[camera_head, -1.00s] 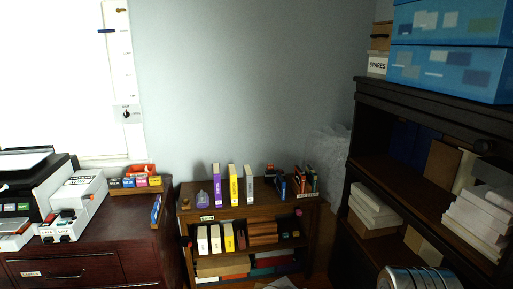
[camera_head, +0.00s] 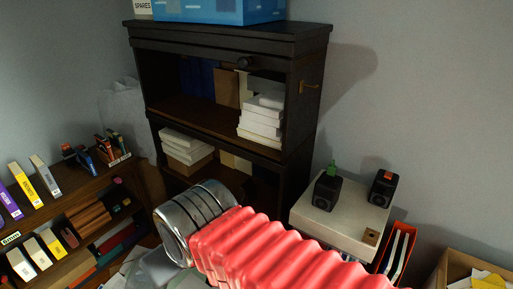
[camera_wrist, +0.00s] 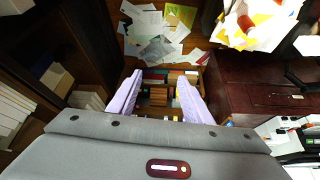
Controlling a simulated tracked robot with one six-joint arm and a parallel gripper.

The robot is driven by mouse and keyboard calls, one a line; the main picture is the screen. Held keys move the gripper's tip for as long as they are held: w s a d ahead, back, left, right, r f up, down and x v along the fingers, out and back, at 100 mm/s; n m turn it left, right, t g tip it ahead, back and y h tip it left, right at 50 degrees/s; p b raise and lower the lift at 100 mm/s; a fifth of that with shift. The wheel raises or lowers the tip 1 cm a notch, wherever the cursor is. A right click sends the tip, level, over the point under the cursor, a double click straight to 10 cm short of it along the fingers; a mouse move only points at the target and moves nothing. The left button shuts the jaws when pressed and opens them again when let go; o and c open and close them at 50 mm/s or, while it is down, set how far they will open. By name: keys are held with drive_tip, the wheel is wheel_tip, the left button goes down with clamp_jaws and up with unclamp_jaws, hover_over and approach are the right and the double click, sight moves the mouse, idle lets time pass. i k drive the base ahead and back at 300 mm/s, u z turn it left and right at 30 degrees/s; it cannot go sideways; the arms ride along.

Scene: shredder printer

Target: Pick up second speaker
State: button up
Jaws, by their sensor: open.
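Two small black speakers stand on a pale flat-topped unit (camera_head: 332,221) at the right of the head view. The left speaker (camera_head: 327,193) has a green item on or behind its top. The right speaker (camera_head: 382,189) has an orange item on top. I cannot tell which one is the second. My gripper (camera_wrist: 158,76) shows in the wrist view with its two pale lilac fingers apart and nothing between them. It points toward a low shelf and papers on the floor; no speaker shows in that view.
A tall dark cabinet (camera_head: 226,32) stands left of the speakers. A low bookshelf (camera_head: 60,205) is at the far left. Papers (camera_wrist: 160,32) litter the floor.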

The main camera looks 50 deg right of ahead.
sight(327, 189)
drive_tip(key=z, duration=1.65)
